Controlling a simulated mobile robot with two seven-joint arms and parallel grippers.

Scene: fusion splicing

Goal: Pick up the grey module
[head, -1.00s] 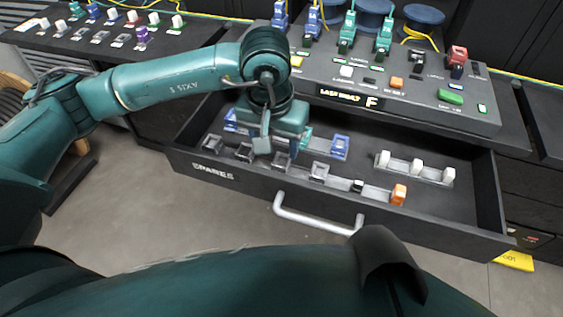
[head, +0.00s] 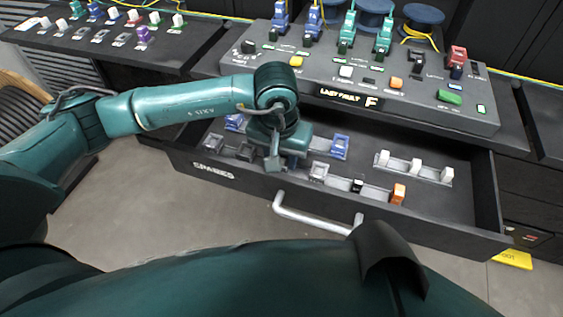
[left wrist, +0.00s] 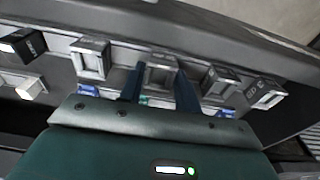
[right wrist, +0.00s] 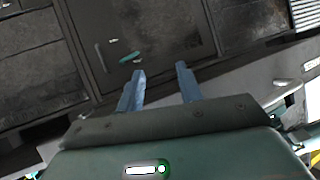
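Several grey modules sit in the front row of the open drawer. In the head view they include a grey module (head: 318,172) right of my left gripper (head: 273,165) and others (head: 244,152) to its left. My left gripper points down over the row and hides one. In the left wrist view, the left gripper (left wrist: 158,80) is open, with one finger on each side of a grey module (left wrist: 161,68); I cannot tell whether they touch it. My right gripper (right wrist: 160,85) is open and empty, away from the drawer row.
The drawer (head: 440,205) also holds blue modules (head: 340,147), a black one (head: 357,186), an orange one (head: 398,193) and a white strip (head: 416,168). Its handle (head: 300,216) sticks out in front. A console (head: 440,110) with plugs and buttons stands behind.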

